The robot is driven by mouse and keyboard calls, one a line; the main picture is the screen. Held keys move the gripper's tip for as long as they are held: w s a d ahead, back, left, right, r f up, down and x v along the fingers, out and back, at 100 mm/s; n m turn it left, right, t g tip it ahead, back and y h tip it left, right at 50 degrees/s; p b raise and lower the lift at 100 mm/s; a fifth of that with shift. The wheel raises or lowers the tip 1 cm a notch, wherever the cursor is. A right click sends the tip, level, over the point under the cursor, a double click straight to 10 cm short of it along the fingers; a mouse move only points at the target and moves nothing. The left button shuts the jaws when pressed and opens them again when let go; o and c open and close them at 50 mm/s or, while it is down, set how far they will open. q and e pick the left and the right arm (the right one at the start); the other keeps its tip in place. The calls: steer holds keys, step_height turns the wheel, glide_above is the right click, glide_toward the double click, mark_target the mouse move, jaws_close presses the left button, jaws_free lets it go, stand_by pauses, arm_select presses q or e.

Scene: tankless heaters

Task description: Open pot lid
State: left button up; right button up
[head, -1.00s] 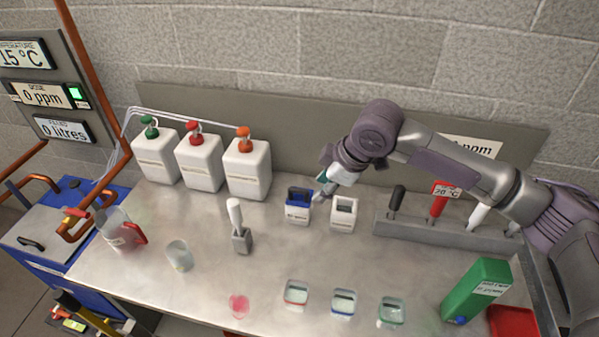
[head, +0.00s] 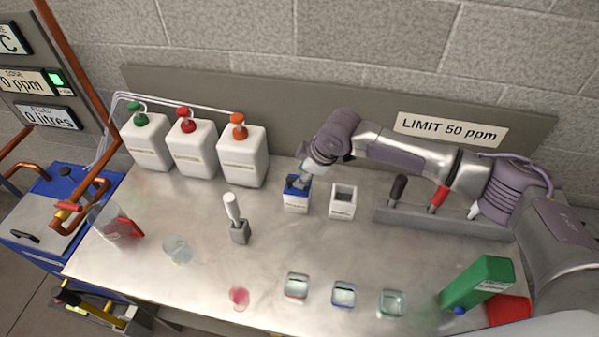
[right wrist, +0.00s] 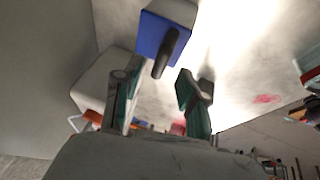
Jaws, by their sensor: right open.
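A small white pot (head: 296,206) with a blue top (head: 290,185) stands at the middle back of the metal bench. My right gripper (head: 303,180) is just above this pot and partly covers its top. In the right wrist view the blue top (right wrist: 155,37) faces me, with a dark handle-like bar (right wrist: 167,55) sticking out of it. My right gripper (right wrist: 158,85) is open, its fingers on either side of the bar's lower end, which looks free of both. My left gripper is not in view.
White bottles (head: 242,162) with coloured caps stand at back left. A rack of handled tools (head: 400,212) is at right. Small clear tubs (head: 344,294) and a green carton (head: 480,280) are in front.

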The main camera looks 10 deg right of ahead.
steer(key=shift+x, duration=0.9)
steer(key=shift+a+f, duration=0.1)
steer(key=shift+f, duration=0.2)
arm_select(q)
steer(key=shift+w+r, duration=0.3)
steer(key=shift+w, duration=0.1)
arm_select(e)
jaws_close()
